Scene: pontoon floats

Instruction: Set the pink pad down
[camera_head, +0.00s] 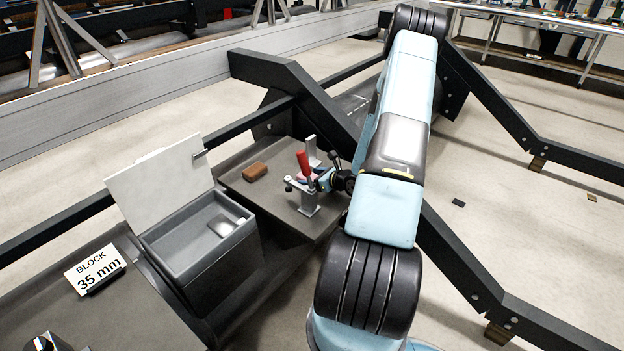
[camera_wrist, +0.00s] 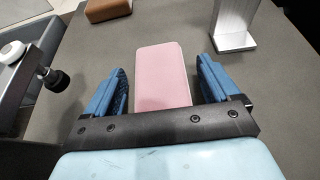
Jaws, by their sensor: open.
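The pink pad (camera_wrist: 162,72) lies on the grey worktop in the wrist view, between my two blue fingers. A gap shows on each side of it, so neither finger touches it. My gripper (camera_wrist: 162,70) is open around the pad. The pad's near end is hidden behind the gripper's black crossbar. In the head view my gripper (camera_head: 323,180) is small, low over the grey worktop beside a toggle clamp with a red handle (camera_head: 304,165); the pad is hard to make out there.
A brown block (camera_head: 255,172) lies on the worktop (camera_head: 262,197), left of the clamp. A metal post (camera_wrist: 235,22) stands close to my right finger. A grey box (camera_head: 205,240) with its lid up and a "BLOCK 35 mm" sign (camera_head: 95,270) stand at the left. Dark beams flank the worktop.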

